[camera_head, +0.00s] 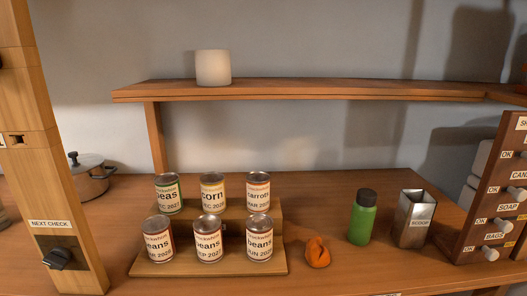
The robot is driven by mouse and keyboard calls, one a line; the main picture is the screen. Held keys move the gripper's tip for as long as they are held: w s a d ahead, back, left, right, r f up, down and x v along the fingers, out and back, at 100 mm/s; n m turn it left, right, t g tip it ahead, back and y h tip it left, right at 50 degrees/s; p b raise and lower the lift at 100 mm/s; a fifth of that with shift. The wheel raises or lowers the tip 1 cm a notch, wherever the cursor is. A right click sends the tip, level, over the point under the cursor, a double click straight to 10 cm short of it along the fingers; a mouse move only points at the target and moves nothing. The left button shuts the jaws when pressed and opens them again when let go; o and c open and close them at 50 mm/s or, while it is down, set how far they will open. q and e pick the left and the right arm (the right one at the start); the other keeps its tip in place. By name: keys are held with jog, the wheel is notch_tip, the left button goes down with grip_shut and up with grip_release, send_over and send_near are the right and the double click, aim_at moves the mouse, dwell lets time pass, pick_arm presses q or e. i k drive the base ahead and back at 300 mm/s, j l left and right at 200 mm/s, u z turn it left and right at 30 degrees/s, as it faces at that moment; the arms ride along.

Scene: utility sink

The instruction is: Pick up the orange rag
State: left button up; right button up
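The orange rag (317,252) is a small crumpled lump. It lies on the wooden counter, to the right of a stepped can stand and to the left of a green bottle. Nothing touches it, and it is fully in view. Neither of my grippers shows in the head view.
The stepped wooden stand (160,268) holds several labelled cans. The green bottle (362,219) and an open metal container (413,221) stand right of the rag. A shelf (300,92) with a white cup (213,68) runs above. A pot (91,180) sits at left. A knobbed panel (488,200) stands at right.

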aim_at(317, 255)
jog(key=l, duration=0.95)
jog(key=k+l+u, duration=0.15)
jog(key=l, duration=0.85)
